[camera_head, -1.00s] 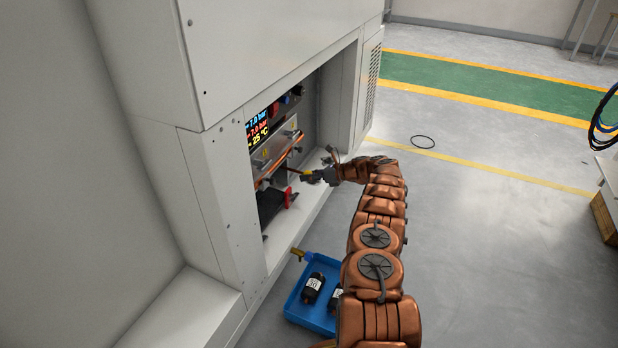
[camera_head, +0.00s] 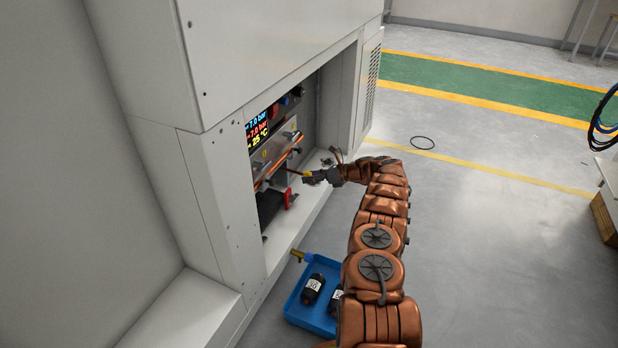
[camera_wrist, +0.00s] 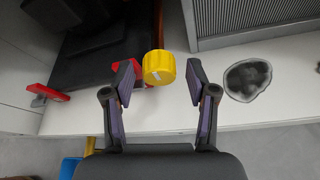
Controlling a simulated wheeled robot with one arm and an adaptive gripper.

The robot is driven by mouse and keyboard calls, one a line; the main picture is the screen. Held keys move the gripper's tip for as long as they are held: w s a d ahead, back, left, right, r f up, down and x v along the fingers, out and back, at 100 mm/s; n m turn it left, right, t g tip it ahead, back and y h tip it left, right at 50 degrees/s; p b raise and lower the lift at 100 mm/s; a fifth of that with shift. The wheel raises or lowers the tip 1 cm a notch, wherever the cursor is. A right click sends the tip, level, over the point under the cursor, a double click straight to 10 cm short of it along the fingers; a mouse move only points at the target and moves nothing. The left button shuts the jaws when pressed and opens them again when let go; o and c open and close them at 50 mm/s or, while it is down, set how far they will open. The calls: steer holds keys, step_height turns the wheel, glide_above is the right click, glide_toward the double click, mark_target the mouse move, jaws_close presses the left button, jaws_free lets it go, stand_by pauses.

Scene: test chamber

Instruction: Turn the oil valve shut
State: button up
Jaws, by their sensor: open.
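A yellow cylindrical grip (camera_wrist: 158,66) with a small white mark lies between my gripper's fingers (camera_wrist: 160,76) in the wrist view. The fingers are open, one on each side, with visible gaps to the grip. A red part (camera_wrist: 126,66) shows behind the left finger.
Another red handle (camera_head: 289,198) sits lower in the cabinet, near a black block (camera_wrist: 92,42). A display (camera_head: 258,132) is at the opening's left. A grey ribbed panel (camera_wrist: 255,22) bounds the right. A blue tray (camera_head: 293,311) with black bottles is on the floor below.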

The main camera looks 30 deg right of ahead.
steer(key=v, duration=1)
steer(key=shift+s+d, duration=0.15)
steer(key=shift+s, duration=0.1)
steer(key=shift+r, duration=0.1)
